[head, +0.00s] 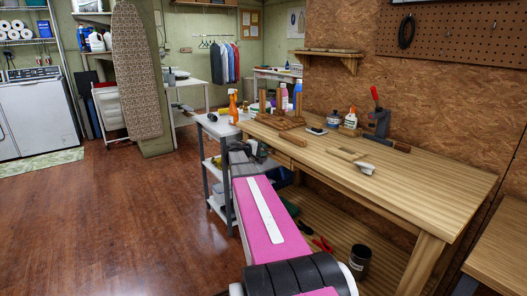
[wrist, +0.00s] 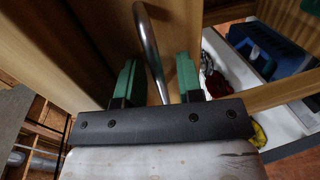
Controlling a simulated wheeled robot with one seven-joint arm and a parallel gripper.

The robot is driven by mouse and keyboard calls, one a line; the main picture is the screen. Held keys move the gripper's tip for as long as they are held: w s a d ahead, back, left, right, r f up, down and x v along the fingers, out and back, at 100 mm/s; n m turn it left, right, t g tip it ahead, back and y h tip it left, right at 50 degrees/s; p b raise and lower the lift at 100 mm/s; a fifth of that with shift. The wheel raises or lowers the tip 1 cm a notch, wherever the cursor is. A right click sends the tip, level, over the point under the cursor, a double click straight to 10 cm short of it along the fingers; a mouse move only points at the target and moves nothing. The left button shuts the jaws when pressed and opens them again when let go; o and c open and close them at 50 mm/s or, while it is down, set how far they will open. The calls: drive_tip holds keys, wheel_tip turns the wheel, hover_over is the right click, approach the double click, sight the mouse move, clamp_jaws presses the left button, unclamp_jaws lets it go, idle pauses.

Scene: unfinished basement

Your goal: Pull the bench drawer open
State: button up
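The wooden workbench (head: 440,172) runs along the wall on the right in the head view. In the wrist view, a curved metal handle (wrist: 150,45) stands out from a light wooden front (wrist: 91,32), which looks like the bench drawer's. My gripper (wrist: 154,72) has its two green-padded fingers apart, one on each side of the handle. Gaps show between the handle and both fingers, so it is not gripped. In the head view, my gripper (head: 262,152) is small at the bench's far front edge, and my pink arm hides much of the drawer area.
Bottles, a wooden rack and a red-handled tool (head: 377,120) stand on the bench top. A dark can (head: 360,261) and tools lie on the lower shelf. The floor on the left is clear.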

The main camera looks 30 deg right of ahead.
clamp_jaws()
drive_tip(key=shift+a, duration=0.15)
drive_tip(key=f+v, duration=0.2)
drive_tip(key=v, duration=1)
drive_tip(key=a+f+v, duration=0.1)
drive_tip(key=f+v, duration=0.2)
drive_tip(key=v, duration=1)
drive_tip(key=shift+a+f, duration=0.2)
drive_tip(key=shift+a, duration=0.2)
drive_tip(key=shift+s, duration=0.1)
unclamp_jaws()
drive_tip(key=shift+a, duration=0.1)
